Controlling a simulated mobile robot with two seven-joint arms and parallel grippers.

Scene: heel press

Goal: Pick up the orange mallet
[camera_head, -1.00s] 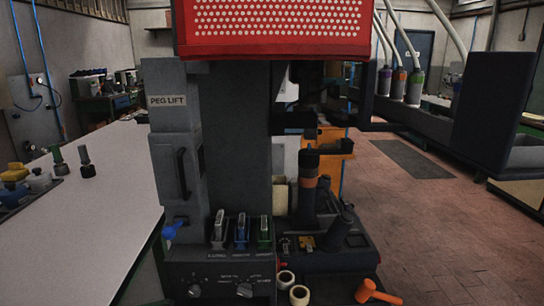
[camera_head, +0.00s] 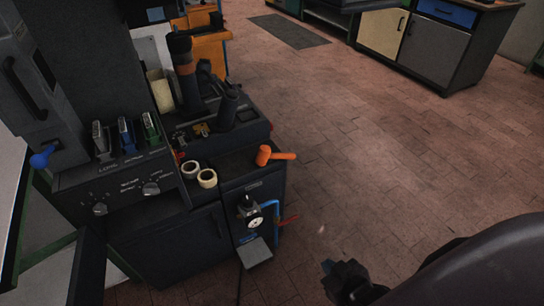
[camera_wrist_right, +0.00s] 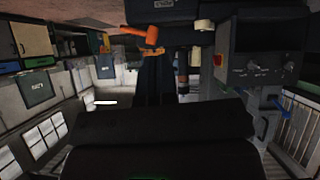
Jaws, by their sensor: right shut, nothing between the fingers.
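The orange mallet (camera_head: 273,156) lies on the dark top of the press bench, near its right edge, with its handle pointing right. It also shows in the right wrist view (camera_wrist_right: 140,34), at the upper middle. My right gripper (camera_head: 328,268) is at the lower right of the head view, low and to the right of the bench, well apart from the mallet. It is shut and empty. In the right wrist view a dark shape fills the bottom. My left gripper is not in view.
Two pale tape rolls (camera_head: 207,178) sit left of the mallet. Behind them a dark base (camera_head: 250,131) carries upright dark cylinders. The brick floor (camera_head: 400,150) to the right is clear.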

